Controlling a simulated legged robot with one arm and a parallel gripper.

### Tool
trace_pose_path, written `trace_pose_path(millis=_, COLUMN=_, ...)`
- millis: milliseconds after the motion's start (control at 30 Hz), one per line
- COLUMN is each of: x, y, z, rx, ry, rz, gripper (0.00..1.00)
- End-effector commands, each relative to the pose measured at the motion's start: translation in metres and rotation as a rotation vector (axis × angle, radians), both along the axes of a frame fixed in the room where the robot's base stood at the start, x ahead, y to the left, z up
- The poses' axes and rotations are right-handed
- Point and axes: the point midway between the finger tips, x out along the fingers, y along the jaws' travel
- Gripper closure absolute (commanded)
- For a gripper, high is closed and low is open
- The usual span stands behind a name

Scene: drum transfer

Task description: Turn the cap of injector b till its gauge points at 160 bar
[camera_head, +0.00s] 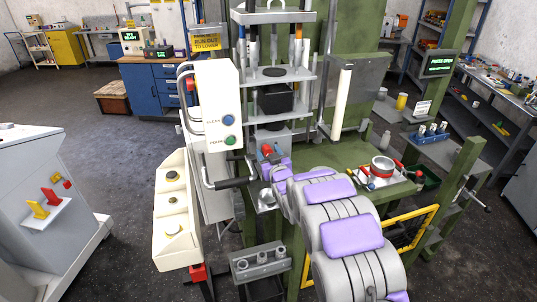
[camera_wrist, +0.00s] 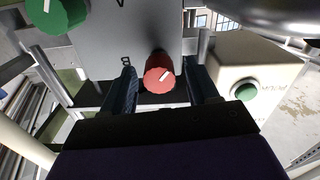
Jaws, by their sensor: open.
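In the wrist view, a round red cap (camera_wrist: 159,76) with a white pointer line on its face sits below a grey panel (camera_wrist: 150,35), near a small letter that looks like B. My gripper (camera_wrist: 158,70) is open, with one dark finger on each side of the red cap. Gaps show beside the cap, so it does not look gripped. A green cap (camera_wrist: 55,12) with a white line is at the upper left. In the head view, a small red part (camera_head: 267,150) shows just beyond my arm's end, whose fingers are mostly hidden. I see no readable pressure gauge.
A cream box with a green button (camera_wrist: 244,91) stands right of my gripper. In the head view, a white control panel (camera_head: 217,105) is left of the arm and a green press frame (camera_head: 355,60) behind.

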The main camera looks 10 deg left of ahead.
Motion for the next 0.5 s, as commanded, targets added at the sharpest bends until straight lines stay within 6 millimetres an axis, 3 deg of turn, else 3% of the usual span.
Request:
trace_pose_path(millis=167, x=-0.0001, y=0.0002, z=-0.0001, rx=0.0, ry=0.0, rz=0.0, gripper=0.41)
trace_pose_path(millis=500, x=-0.0001, y=0.0002, z=-0.0003, rx=0.0, ry=0.0, rz=0.0, gripper=0.72)
